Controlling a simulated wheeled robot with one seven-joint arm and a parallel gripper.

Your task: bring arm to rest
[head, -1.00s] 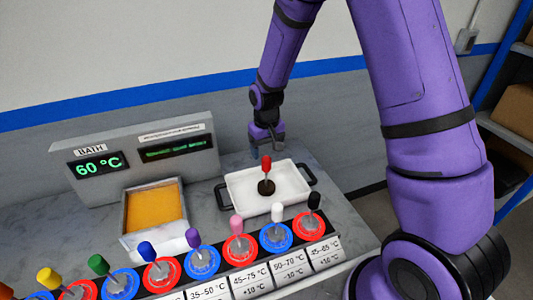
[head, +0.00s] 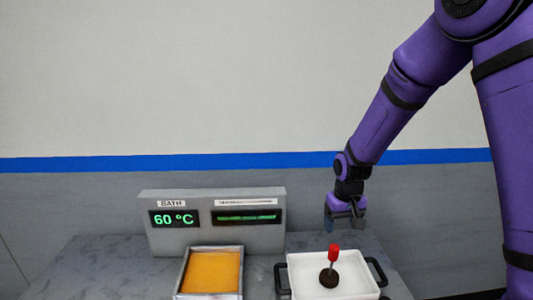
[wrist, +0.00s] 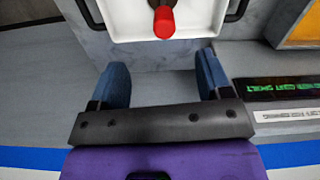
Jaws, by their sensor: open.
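My purple arm reaches down from the upper right in the head view. My gripper (head: 344,226) hangs fingers down beyond the far side of a white tray (head: 368,285). In the wrist view its two blue fingers stand wide apart with nothing between them (wrist: 162,70). A red-topped piece with a dark round base (head: 332,262) stands upright in the tray. It also shows in the wrist view (wrist: 164,20), beyond the fingers and apart from them.
A bath unit (head: 212,215) with a green "60 °C" display stands left of the gripper. Its orange-filled basin (head: 213,272) is in front. The tray's black handles (head: 376,271) stick out sideways. A grey wall with a blue stripe (head: 110,163) rises behind the grey counter (head: 85,262).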

